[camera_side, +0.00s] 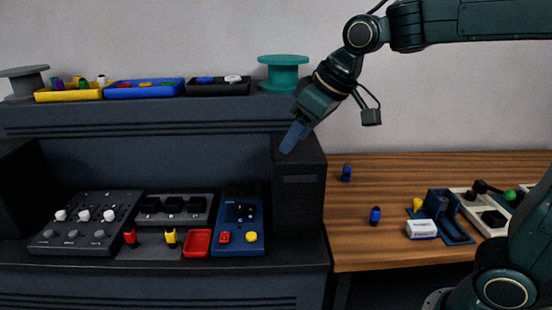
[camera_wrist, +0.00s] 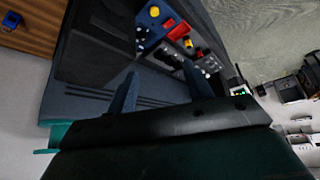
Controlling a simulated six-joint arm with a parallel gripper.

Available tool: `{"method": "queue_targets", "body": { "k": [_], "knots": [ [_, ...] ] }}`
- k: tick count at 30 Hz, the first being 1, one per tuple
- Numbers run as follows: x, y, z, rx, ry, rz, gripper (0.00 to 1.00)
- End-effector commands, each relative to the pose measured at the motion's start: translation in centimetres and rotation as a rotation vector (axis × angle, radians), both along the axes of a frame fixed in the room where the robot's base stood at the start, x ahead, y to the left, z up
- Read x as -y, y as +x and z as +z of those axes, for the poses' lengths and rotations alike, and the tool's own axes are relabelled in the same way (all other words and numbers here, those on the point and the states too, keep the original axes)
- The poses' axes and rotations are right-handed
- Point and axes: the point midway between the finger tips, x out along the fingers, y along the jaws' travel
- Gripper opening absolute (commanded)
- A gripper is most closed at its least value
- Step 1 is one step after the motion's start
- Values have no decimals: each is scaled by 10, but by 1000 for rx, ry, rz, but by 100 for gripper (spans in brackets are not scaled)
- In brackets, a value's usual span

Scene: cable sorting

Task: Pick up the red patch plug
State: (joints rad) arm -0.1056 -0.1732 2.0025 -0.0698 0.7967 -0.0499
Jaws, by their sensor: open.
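The red patch plug (camera_side: 130,237) stands upright on the console desk in the side view, between the grey slider panel and a yellow plug (camera_side: 171,238). My gripper (camera_side: 290,138) is high above and to the right of it, in front of the black speaker-like box, with its blue fingers pointing down and left. In the wrist view my gripper (camera_wrist: 160,69) shows its two fingers apart with nothing between them. The yellow plug (camera_wrist: 188,43) shows beyond the fingers there; the red plug is too small to make out surely.
A red tray (camera_side: 197,243) and a blue button panel (camera_side: 238,220) lie right of the plugs; the slider panel (camera_side: 85,222) lies left. A shelf (camera_side: 140,115) with trays overhangs behind. The black box (camera_side: 299,185) stands at the desk's right end, beside a wooden table (camera_side: 350,245).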

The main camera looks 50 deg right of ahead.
Motion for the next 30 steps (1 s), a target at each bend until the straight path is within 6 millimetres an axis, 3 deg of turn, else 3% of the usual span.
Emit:
{"method": "queue_targets", "body": {
  "k": [3, 14, 23, 30],
  "knots": [
    [-13, 34, -4, 1, 0, 34, 51],
    [-58, 126, -28, 13, 5, 137, 51],
    [-102, 195, -69, 24, 10, 220, 51],
    [-139, 240, -114, 32, 17, 286, 51]
  ]
}}
